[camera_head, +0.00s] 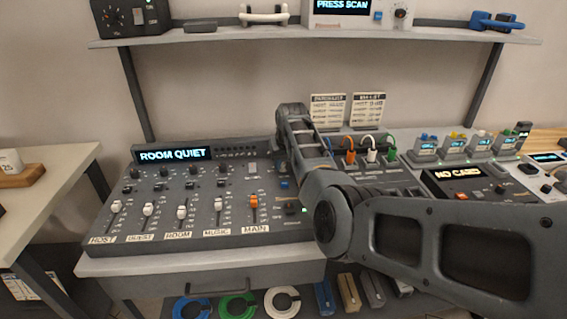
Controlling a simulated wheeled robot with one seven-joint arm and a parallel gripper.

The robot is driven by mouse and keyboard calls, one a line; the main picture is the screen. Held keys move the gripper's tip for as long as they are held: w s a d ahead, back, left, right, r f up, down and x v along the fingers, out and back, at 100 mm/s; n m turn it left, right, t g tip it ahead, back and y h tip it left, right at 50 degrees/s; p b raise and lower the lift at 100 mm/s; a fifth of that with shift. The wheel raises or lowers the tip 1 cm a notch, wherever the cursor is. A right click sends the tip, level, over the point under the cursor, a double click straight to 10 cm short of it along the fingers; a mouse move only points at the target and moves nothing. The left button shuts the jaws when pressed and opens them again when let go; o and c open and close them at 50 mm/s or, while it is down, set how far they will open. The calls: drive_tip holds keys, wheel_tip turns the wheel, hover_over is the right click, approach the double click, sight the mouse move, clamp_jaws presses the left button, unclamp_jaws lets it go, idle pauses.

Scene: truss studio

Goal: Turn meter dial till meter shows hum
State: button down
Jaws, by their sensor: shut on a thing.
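The grey mixing console (150,240) stands on the desk at left centre. Its lit display (173,155) reads "ROOM QUIET"; the word hum does not show on it. My arm comes in from the right, bends over the console and rises to a wrist joint. My gripper (283,152) is a small dark part below that wrist, at the console's upper right. It is shut on what appears to be the meter dial. My arm and gripper hide the dial and the fingertips, so I cannot see the dial's pointer or setting.
Several faders, one with an orange cap (254,202), line the console's front. Patch cables (371,153) and a "NO CARD" unit (460,180) stand to the right. A shelf (250,33) above holds a "PRESS SCAN" unit (345,18). A side table (50,190) is at left.

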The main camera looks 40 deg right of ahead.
drive_tip(key=m+h+b, duration=0.1)
drive_tip(key=m, duration=0.1)
drive_tip(key=m+g+b, duration=0.1)
drive_tip(key=m+b, duration=0.1)
drive_tip(key=m, duration=0.1)
drive_tip(key=shift+w+a+f+h, duration=0.1)
drive_tip(key=shift+w+f+h, duration=0.05)
drive_tip(key=shift+h, duration=0.25)
drive_tip(key=shift+m+g+h+b, duration=0.3)
drive_tip(key=shift+m+g+b, duration=0.3)
drive_tip(key=shift+m+b, duration=0.9)
drive_tip(key=shift+r+m, duration=0.2)
drive_tip(key=shift+m, duration=0.1)
drive_tip(key=c, duration=0.8)
unclamp_jaws()
drive_tip(key=shift+c, duration=0.2)
drive_tip(key=v, duration=0.7)
drive_tip(key=shift+a+r, duration=0.15)
drive_tip(key=shift+r, duration=0.2)
drive_tip(key=shift+f, duration=0.1)
